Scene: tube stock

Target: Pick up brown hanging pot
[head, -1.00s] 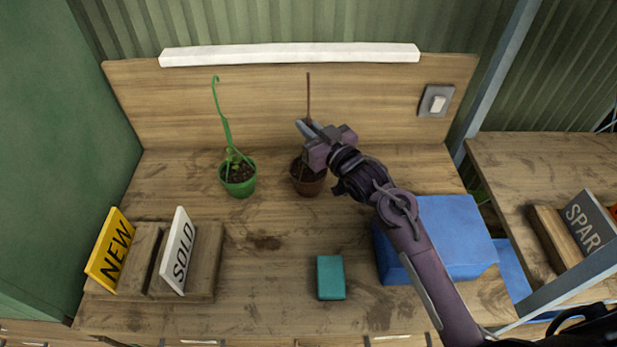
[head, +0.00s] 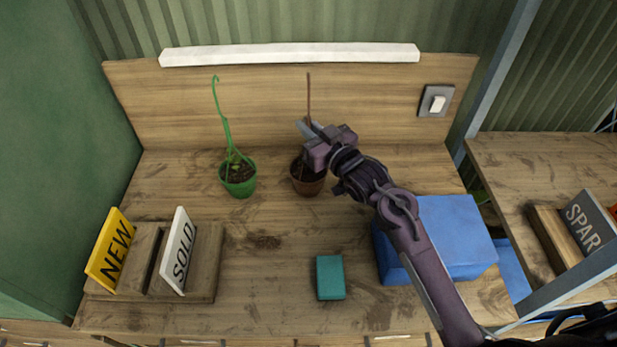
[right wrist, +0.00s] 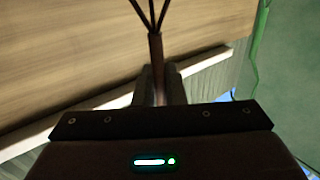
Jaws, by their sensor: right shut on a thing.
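The brown hanging pot (head: 308,183) stands upright on the wooden bench, right of the green pot. Its thin brown hanger (head: 309,95) rises above my gripper. My right gripper (head: 306,129) is at the hanger, above the pot. In the right wrist view the fingers (right wrist: 160,85) are shut on the brown hanger stem (right wrist: 155,50), whose thin strands spread out beyond them. My right arm hides part of the pot's rim and the area to its right. My left gripper is not in view.
A green hanging pot (head: 239,184) with a plant stands to the left. NEW (head: 111,250) and SOLD (head: 179,252) signs stand front left. A teal block (head: 330,278) lies in front, a blue box (head: 448,238) at right. The wooden backboard (head: 260,100) is close behind.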

